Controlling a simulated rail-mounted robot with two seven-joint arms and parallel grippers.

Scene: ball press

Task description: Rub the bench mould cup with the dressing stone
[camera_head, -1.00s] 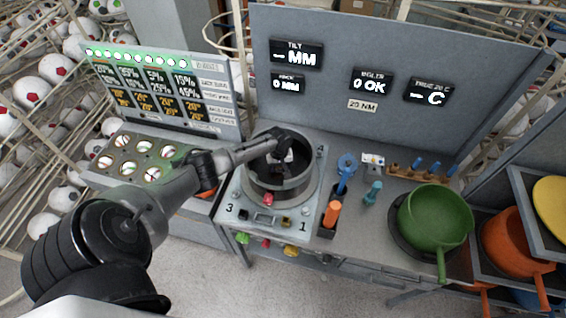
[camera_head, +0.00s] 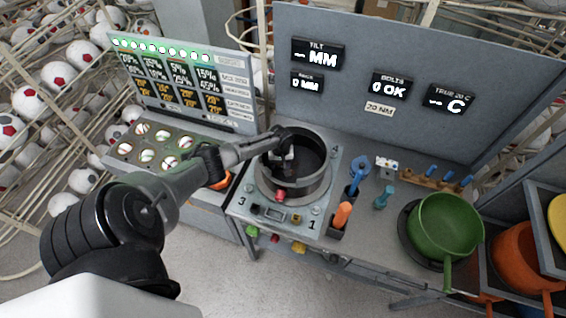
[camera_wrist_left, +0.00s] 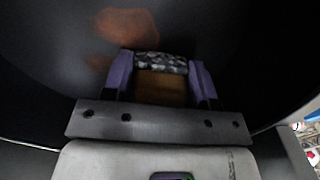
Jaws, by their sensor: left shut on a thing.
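The bench mould cup (camera_head: 304,188) is a dark round pot on a numbered square base, left of the bench's middle. My left gripper (camera_head: 284,166) reaches down inside it. In the left wrist view its two purple fingers (camera_wrist_left: 160,80) are shut on the dressing stone (camera_wrist_left: 161,62), which has a speckled grey face and a brown body. The cup's dark inner wall (camera_wrist_left: 225,40) fills that view, with a reddish-brown patch (camera_wrist_left: 127,25) just beyond the stone. I cannot tell whether the stone touches the wall. My right gripper is out of view.
A holder with an orange-handled tool (camera_head: 342,214) stands right of the cup. A teal tool (camera_head: 384,197) and a green pan (camera_head: 446,226) are further right. A panel with displays (camera_head: 375,80) rises behind. A tray with round pockets (camera_head: 150,145) lies left.

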